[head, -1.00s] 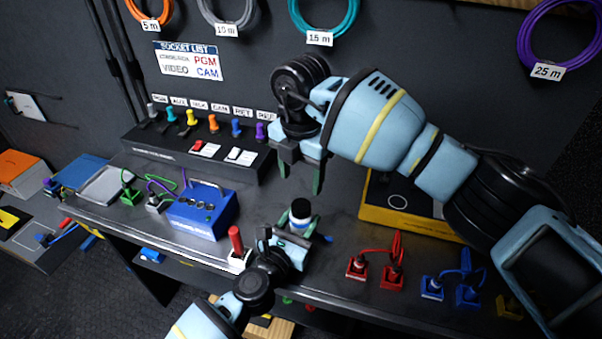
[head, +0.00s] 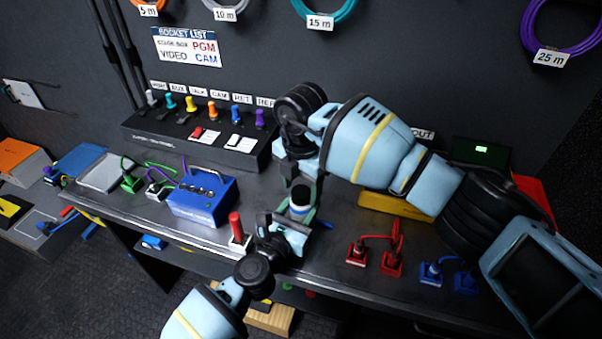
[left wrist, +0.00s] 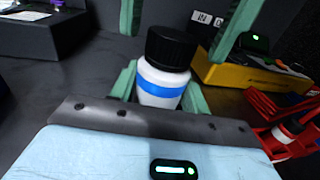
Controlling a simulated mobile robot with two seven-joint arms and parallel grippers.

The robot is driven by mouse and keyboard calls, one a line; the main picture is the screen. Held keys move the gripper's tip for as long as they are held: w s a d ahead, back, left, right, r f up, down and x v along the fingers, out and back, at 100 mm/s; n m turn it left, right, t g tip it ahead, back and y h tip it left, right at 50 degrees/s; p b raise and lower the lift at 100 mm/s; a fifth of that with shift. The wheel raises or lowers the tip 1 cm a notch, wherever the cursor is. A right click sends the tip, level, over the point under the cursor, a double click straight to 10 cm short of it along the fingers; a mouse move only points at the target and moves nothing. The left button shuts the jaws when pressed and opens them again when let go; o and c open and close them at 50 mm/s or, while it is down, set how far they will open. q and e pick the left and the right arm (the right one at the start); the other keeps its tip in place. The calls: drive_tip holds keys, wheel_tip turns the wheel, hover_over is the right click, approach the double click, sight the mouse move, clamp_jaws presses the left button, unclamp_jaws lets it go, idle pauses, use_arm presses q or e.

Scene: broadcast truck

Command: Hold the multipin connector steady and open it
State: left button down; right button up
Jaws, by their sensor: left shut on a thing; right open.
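The multipin connector (left wrist: 161,92) is a white cylinder with a blue band and a black cap, upright in the left wrist view. In the head view the connector (head: 299,206) is above the bench's front part, partly hidden by my grippers. My left gripper (head: 294,222) is shut on its body; its green fingers flank it in the left wrist view. My right gripper (head: 303,184) is open and points down above the cap. In the left wrist view its two green fingers hang apart, one each side and higher than the cap; I see no contact.
A blue box (head: 201,205) and a red-handled plug (head: 236,230) stand left of my left gripper. Red plugs (head: 391,262) and blue plugs (head: 431,273) stand to the right. A yellow case (head: 385,203) is behind. A black socket panel (head: 190,143) is at the back.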

drive_tip(key=shift+f, duration=0.35)
drive_tip(key=shift+c, duration=0.4)
